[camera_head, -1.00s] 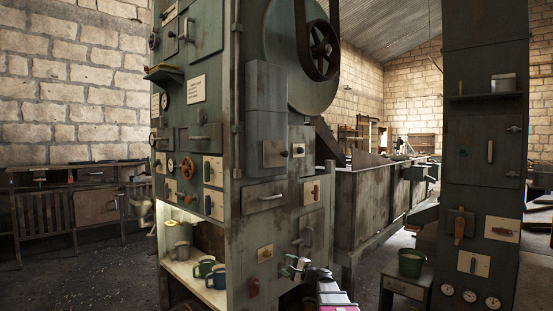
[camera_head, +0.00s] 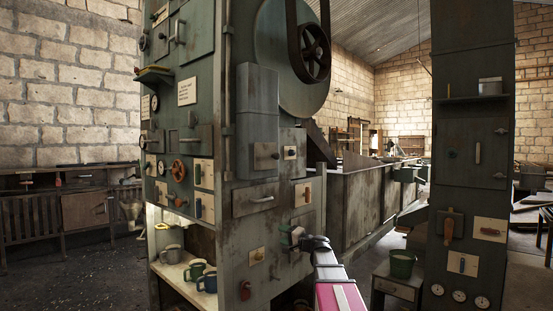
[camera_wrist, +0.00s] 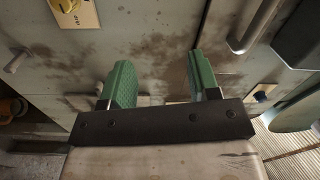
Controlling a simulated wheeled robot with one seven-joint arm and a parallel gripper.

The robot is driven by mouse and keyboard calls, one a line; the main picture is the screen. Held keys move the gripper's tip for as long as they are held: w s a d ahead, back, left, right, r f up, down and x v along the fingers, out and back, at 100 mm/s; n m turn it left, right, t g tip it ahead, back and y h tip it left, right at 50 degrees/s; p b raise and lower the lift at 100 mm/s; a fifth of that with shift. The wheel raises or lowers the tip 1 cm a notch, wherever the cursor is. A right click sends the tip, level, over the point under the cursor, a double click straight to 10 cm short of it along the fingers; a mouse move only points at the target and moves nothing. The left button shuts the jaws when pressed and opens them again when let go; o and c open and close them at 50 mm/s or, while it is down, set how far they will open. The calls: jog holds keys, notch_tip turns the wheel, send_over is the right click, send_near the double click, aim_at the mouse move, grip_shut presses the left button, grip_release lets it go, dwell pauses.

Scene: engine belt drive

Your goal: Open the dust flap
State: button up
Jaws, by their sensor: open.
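My gripper (camera_head: 290,236) is open, with green fingers pointing at the lower front of the green machine cabinet. In the wrist view my gripper (camera_wrist: 161,82) has nothing between its fingers, only a stained grey-green panel beyond them. No label marks the dust flap, so I cannot tell for sure which panel it is. A panel with a bar handle (camera_head: 256,198) is above and left of my gripper in the head view. A small square door with a knob (camera_head: 266,156) is higher up. The wrist view shows a metal bar handle (camera_wrist: 254,28) at upper right and a small knob (camera_wrist: 16,62) at left.
A cream switch plate (camera_wrist: 85,14) is at the wrist view's upper left. Mugs (camera_head: 193,270) stand on the cabinet's open shelf. A long metal trough (camera_head: 352,208) runs behind my arm. A dark green pillar (camera_head: 471,200) and a bucket (camera_head: 402,263) are to the right.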

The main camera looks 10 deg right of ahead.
notch_tip(320, 180, up, 19)
jog(key=s+d+n, duration=0.2)
jog(key=n, duration=1.3)
send_near(278, 157)
jog(key=shift+h, duration=0.4)
jog(key=x, duration=1)
jog(key=shift+w+a+r, duration=0.2)
jog(key=shift+w+a, duration=0.05)
jog(key=shift+w, duration=0.1)
grip_shut()
